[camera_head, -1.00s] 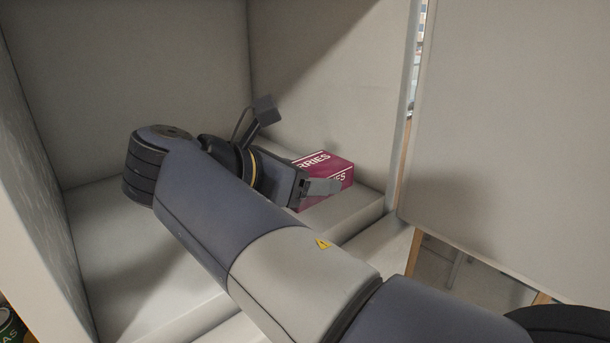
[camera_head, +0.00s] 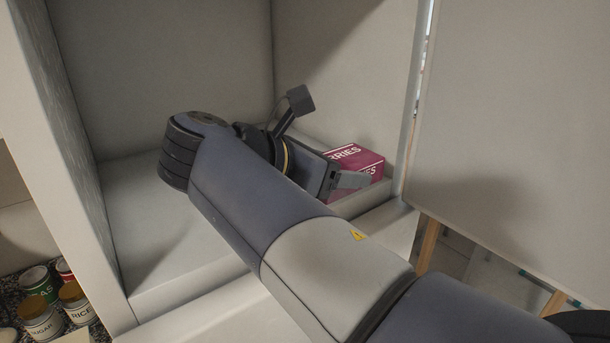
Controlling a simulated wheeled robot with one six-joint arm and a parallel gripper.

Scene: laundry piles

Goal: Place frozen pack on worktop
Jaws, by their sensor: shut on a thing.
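The frozen pack (camera_head: 357,160) is a dark pink box with white lettering ending in "RRIES". It is inside the white compartment, near its right wall. My gripper (camera_head: 352,183) is at the pack's near side and shut on it. One grey finger shows across the pack's front; the other finger is hidden. I cannot tell whether the pack touches the compartment floor. A dark speckled worktop (camera_head: 12,284) shows in a small part at the lower left, outside the compartment.
The white compartment (camera_head: 177,75) has walls left, behind and right, and a stepped floor. A pale door panel (camera_head: 515,130) stands open at the right. Several cans, including a green can (camera_head: 37,283) and a rice can (camera_head: 76,302), stand on the worktop. The compartment's left wall separates them from my gripper.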

